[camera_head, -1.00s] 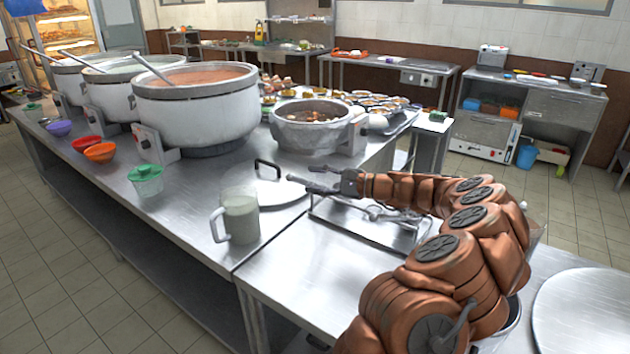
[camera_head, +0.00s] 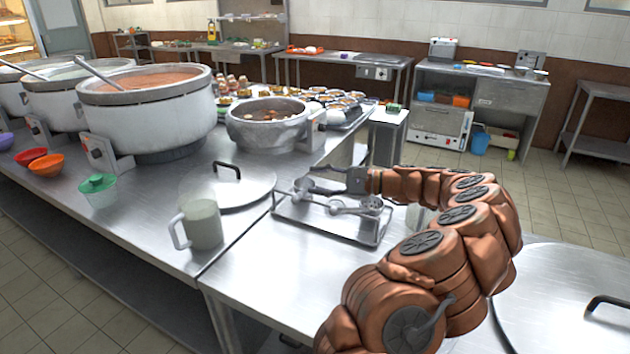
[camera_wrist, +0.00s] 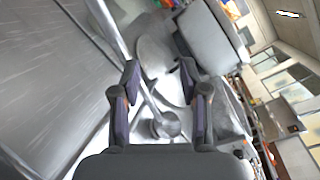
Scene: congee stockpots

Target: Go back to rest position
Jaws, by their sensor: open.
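My gripper (camera_head: 326,180) is open, its fingers pointing left above the wire-framed tray (camera_head: 300,229) that holds metal ladles (camera_head: 345,207). In the wrist view my gripper's two fingers (camera_wrist: 160,85) are spread apart, with nothing held between them. A round ladle bowl (camera_wrist: 165,125) shows beyond the gap, and its height relative to the fingers is hard to tell. My arm is folded to the right of the tray.
A frosted mug (camera_head: 203,226) and a pot lid (camera_head: 235,190) stand left of the tray. Large stockpots (camera_head: 150,118) and a smaller pot (camera_head: 268,130) stand behind. Another lid (camera_head: 560,290) lies at right. Bowls (camera_head: 46,165) are at far left.

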